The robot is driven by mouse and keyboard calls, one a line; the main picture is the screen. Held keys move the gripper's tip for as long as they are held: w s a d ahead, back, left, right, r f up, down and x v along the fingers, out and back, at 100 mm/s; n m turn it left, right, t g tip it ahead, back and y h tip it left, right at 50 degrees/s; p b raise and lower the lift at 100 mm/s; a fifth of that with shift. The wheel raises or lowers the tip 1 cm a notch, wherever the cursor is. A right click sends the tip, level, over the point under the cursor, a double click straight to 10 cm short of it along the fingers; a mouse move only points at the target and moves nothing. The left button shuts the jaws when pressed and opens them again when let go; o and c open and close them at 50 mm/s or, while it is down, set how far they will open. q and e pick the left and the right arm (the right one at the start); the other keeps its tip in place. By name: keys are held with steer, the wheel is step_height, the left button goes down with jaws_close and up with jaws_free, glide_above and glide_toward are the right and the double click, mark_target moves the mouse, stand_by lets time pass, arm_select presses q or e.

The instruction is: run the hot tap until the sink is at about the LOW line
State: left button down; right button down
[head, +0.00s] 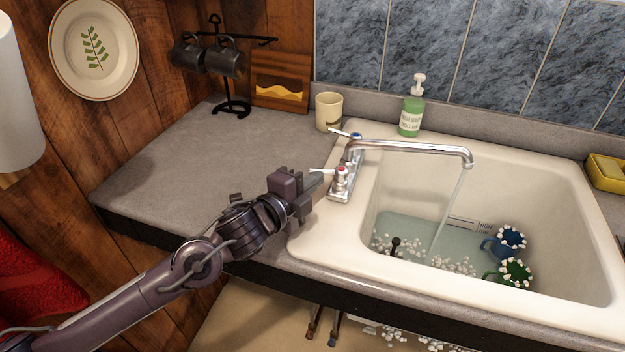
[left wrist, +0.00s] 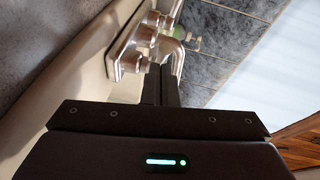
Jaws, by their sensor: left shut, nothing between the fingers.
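The sink (head: 592,240) is a cream basin on the right of the head view, with pale water (head: 410,235) in its bottom. The chrome tap's spout (head: 420,148) reaches over the basin and a thin stream (head: 452,208) falls from it. The hot tap handle (head: 341,172) has a red mark; the cold handle (head: 356,137) has a blue one. A strip marked HIGH (head: 484,226) is on the far wall, above the water; I cannot make out a LOW line. My left gripper (head: 320,179) is shut and empty beside the hot handle; contact is unclear. Its fingers (left wrist: 161,84) also show in the left wrist view.
A blue mug (head: 505,243) and a green mug (head: 513,273) sit in the sink among white suds. A cream cup (head: 329,112) and a green soap bottle (head: 411,112) stand behind the tap. A mug rack (head: 231,75) is at the back. The left counter (head: 190,160) is clear.

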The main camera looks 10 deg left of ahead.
arm_select(q)
steer(key=shift+w+a+r+m+g+h, duration=0.1)
steer(key=shift+w+a+m+g+h, duration=0.3)
steer(key=shift+m+h, duration=0.15)
steer(key=shift+w+a+f+h+b, duration=0.25)
steer(key=shift+w+a+b, duration=0.2)
steer(key=shift+w, duration=0.35)
steer(key=shift+w+a+r, duration=0.1)
steer(key=shift+w, duration=0.2)
steer(key=shift+r, duration=0.1)
